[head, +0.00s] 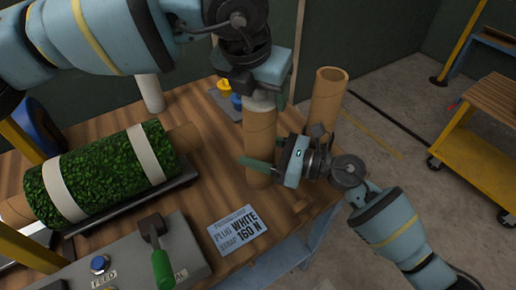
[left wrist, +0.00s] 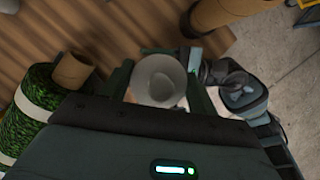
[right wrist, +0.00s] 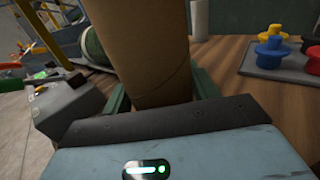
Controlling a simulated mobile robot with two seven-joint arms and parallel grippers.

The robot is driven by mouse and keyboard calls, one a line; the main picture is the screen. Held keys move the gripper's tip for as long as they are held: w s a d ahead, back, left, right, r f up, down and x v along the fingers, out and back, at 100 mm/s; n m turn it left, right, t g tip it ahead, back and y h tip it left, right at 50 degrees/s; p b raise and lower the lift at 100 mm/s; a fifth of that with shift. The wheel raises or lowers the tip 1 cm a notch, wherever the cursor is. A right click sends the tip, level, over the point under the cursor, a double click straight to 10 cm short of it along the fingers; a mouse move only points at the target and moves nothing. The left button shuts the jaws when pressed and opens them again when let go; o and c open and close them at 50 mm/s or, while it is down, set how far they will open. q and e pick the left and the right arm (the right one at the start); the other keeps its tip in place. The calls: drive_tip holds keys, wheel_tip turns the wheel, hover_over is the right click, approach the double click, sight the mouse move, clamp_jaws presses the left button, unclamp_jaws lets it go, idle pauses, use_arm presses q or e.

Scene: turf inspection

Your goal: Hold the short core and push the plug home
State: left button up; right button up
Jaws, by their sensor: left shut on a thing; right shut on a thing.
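The short core (head: 259,130) is a brown cardboard tube standing upright near the table's right edge. My right gripper (head: 262,168) is shut around its lower part; in the right wrist view the core (right wrist: 150,55) rises between the green fingers. A pale plug (head: 260,101) is at the core's top end. My left gripper (head: 264,95) is above, pointing down, shut on the plug; the left wrist view shows the white plug (left wrist: 158,80) between its fingers. The plug's lower part is hidden, so I cannot tell how deep it sits.
A wider tube (head: 327,97) stands close behind on the right. A card (head: 238,231) reads plug white, strap 160 N. A strapped turf roll (head: 100,175) lies left, behind a lever panel (head: 190,245). Coloured plugs (right wrist: 272,45) sit on a grey tray (right wrist: 262,68).

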use_arm(q)
drive_tip(key=o, duration=1.2)
drive_tip(key=shift+f, duration=0.1)
drive_tip(key=shift+c, duration=0.2)
use_arm(e)
drive_tip(key=shift+w, duration=0.1)
use_arm(q)
drive_tip(key=shift+r, duration=0.2)
drive_tip(key=v, duration=1.1)
drive_tip(key=shift+r, duration=0.35)
drive_tip(key=shift+s+a, duration=0.1)
drive_tip(key=shift+s, duration=0.05)
use_arm(e)
drive_tip(key=o, duration=1.2)
drive_tip(key=shift+d, duration=0.1)
drive_tip(key=v, duration=1.2)
